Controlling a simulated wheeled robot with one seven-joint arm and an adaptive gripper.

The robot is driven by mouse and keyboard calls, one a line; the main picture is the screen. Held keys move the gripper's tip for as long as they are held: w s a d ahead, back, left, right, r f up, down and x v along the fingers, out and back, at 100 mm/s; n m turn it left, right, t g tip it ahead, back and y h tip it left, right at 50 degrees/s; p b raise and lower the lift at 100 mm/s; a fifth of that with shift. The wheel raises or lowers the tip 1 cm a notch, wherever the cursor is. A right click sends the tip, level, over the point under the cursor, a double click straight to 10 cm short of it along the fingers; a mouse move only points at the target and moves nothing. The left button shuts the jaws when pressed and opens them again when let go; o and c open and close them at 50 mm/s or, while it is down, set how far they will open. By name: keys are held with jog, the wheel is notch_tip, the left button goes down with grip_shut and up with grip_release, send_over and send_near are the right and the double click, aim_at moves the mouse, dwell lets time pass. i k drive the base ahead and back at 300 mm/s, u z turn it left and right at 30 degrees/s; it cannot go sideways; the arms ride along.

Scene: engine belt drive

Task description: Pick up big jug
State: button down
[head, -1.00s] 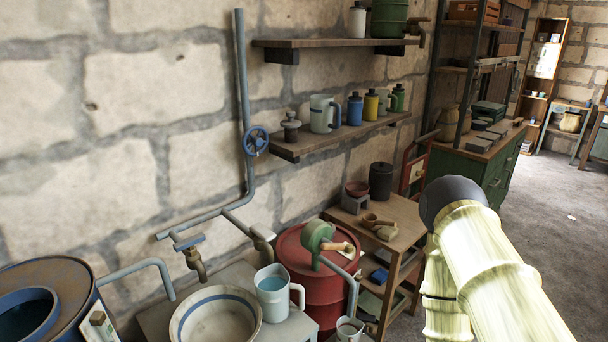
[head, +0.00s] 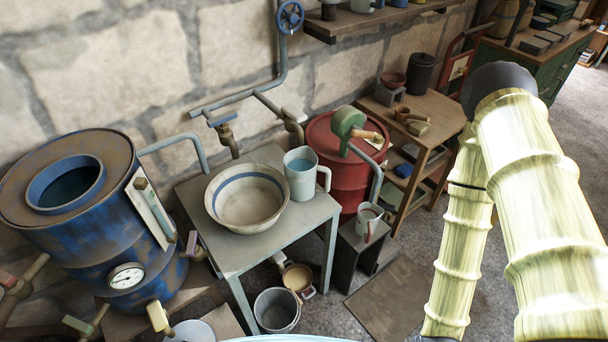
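A large pale jug (head: 301,181) with a handle on its right stands upright on the small grey table (head: 262,258), with bluish liquid showing at its top. It is close beside a wide bowl (head: 247,200) with a blue band. A smaller pale jug (head: 367,221) stands lower, on a dark stand under the pump spout. My pale ribbed arm crosses the right side of the head view, well to the right of the large jug. My gripper is out of view.
Taps (head: 228,139) and wall pipes hang behind the table. A rusty blue tank (head: 95,235) stands at left, a red barrel (head: 338,168) with a green pump at right.

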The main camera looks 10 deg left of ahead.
aim_at(301, 168)
jog(key=z, duration=1.55)
jog(key=k, duration=0.85)
jog(key=u, duration=1.25)
jog(key=i, duration=0.5)
